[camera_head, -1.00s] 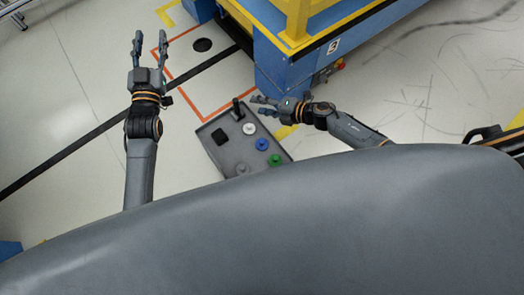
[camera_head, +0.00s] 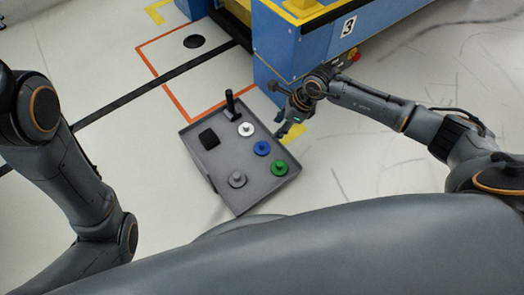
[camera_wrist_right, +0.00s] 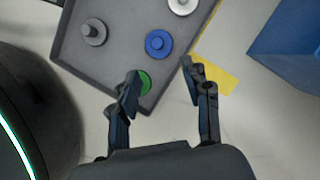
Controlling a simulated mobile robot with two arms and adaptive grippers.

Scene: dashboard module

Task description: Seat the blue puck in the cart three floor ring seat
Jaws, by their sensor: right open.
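The blue puck (camera_head: 262,148), a disc with a knob, sits on a grey tray (camera_head: 235,203). In the right wrist view the puck (camera_wrist_right: 158,44) lies beyond my fingers. My right gripper (camera_head: 281,110) is at the tray's right side, beside the blue puck. In the right wrist view the gripper (camera_wrist_right: 162,78) is open and empty, one finger partly covering the green puck (camera_wrist_right: 145,83). A dark round seat (camera_head: 195,41) lies on the floor inside an orange outline, by the blue cart (camera_head: 279,62) marked 3. My left gripper is out of view.
The cart stands close behind my right gripper. Floor left of the tray is clear.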

